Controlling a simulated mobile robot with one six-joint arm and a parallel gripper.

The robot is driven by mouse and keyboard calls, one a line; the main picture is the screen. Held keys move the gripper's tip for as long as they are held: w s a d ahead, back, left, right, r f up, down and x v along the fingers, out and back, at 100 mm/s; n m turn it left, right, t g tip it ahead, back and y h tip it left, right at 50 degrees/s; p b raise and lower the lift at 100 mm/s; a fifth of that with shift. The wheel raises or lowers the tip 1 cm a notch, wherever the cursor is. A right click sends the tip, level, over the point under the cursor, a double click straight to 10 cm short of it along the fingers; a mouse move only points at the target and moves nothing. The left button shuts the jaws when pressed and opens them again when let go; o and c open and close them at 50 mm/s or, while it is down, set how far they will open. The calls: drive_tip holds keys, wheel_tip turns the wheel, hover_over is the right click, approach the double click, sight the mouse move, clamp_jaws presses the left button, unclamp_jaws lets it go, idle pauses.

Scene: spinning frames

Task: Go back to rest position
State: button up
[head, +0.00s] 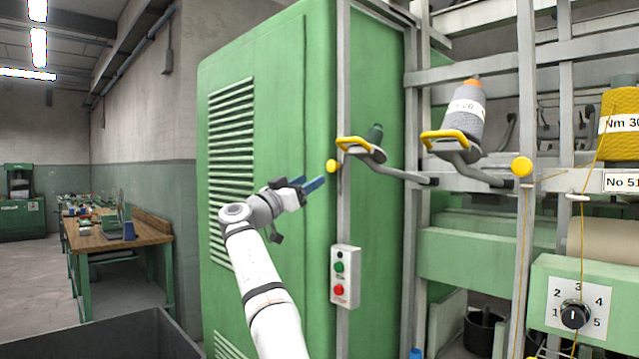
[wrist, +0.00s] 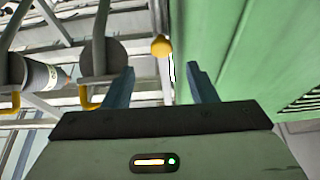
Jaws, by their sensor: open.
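My gripper (head: 314,184) is raised in front of the green machine cabinet (head: 270,120), at the end of my white arm. Its blue fingers point right, toward the spinning frame. In the wrist view my gripper (wrist: 160,85) has its two blue fingers spread apart, with nothing between them. A yellow knob (head: 332,166) lies just beyond the fingertips in the head view; it also shows in the wrist view (wrist: 161,47). I cannot tell whether the fingers touch anything, but a gap seems to show.
A switch box (head: 345,276) hangs on the post below. A dark bin (head: 110,335) is at lower left. A workbench (head: 115,237) stands far left.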

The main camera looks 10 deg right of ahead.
drive_tip(key=shift+s+a, duration=0.1)
drive_tip(key=shift+a, duration=0.15)
drive_tip(key=shift+d, duration=0.15)
drive_tip(key=s+d+f+n+g+y+p, duration=0.1)
drive_tip(key=d+f+n+y+p, duration=0.1)
drive_tip(key=d+f+n+y, duration=0.35)
drive_tip(key=s+d+f+n+g+y+p, duration=0.3)
drive_tip(key=s+d+f+n+g+y, duration=0.15)
drive_tip(key=s+f, duration=0.5)
drive_tip(key=s+a+f+g+y+p, duration=0.1)
drive_tip(key=s+f+y, duration=0.2)
drive_tip(key=s+f, duration=0.4)
drive_tip(key=s+a+f+n+g+y+p, duration=0.1)
drive_tip(key=s+f, duration=0.6)
drive_tip(key=s, duration=1.1)
drive_tip(key=s+a+f+g+y+p, duration=0.1)
drive_tip(key=s+f+g+y, duration=0.2)
drive_tip(key=s+f, duration=0.4)
drive_tip(key=s+y, duration=0.1)
drive_tip(key=s, duration=0.4)
drive_tip(key=shift+s+a+f+y, duration=0.2)
drive_tip(key=shift+s+f+y, duration=0.1)
drive_tip(key=shift+s, duration=0.05)
